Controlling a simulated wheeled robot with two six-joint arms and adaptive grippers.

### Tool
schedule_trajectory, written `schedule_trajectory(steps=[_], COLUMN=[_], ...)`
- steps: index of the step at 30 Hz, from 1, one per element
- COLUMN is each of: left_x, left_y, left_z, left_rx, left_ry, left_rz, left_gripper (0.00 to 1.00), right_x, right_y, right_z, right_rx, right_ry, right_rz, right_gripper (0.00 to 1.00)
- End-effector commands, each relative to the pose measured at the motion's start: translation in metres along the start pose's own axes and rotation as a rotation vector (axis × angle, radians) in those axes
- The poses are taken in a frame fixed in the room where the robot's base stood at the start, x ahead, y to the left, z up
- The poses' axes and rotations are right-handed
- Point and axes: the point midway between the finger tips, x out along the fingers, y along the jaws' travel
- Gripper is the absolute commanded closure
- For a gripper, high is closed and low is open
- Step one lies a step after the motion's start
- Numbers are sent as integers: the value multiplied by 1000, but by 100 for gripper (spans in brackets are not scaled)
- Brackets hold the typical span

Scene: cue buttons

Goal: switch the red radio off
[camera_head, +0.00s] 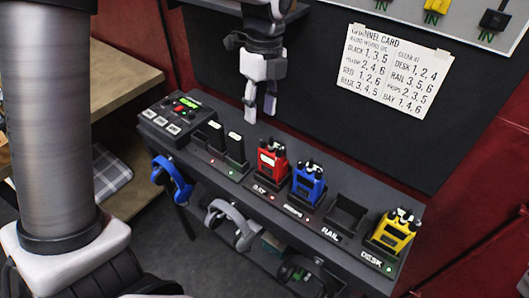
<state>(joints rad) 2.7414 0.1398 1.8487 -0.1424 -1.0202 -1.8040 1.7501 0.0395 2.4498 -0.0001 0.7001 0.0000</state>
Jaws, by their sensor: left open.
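The red radio (272,161) stands upright in a charger slot on the dark bench, with black knobs on top and a pale display on its front. A small red light shows by its slot; whether the radio is on cannot be told. My left gripper (260,112) hangs above and behind the red radio, a little to its left. Its fingers point down, apart and empty, and do not touch the radio. My right gripper is not in view.
A blue radio (309,183) stands close right of the red one, then an empty slot (346,213) and a yellow radio (396,231). Headsets (233,222) hang in front. A channel card (394,70) is behind.

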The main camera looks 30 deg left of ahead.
Motion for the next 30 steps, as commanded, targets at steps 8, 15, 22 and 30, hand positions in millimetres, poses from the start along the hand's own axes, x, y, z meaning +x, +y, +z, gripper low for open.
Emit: schedule_trajectory(steps=[8, 15, 22, 30], left_x=[15, 50, 84, 88], left_y=[-4, -6, -10, -11], left_z=[-2, 0, 2, 2], left_rx=[4, 2, 3, 2], left_ry=[-47, -45, -46, -46], left_rz=[-94, -89, -92, -94], left_gripper=[58, 58, 58, 58], right_x=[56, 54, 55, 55], right_y=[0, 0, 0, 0], right_z=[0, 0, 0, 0], right_rx=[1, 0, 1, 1], right_ry=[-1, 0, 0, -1], right_rz=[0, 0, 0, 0], right_gripper=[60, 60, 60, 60])
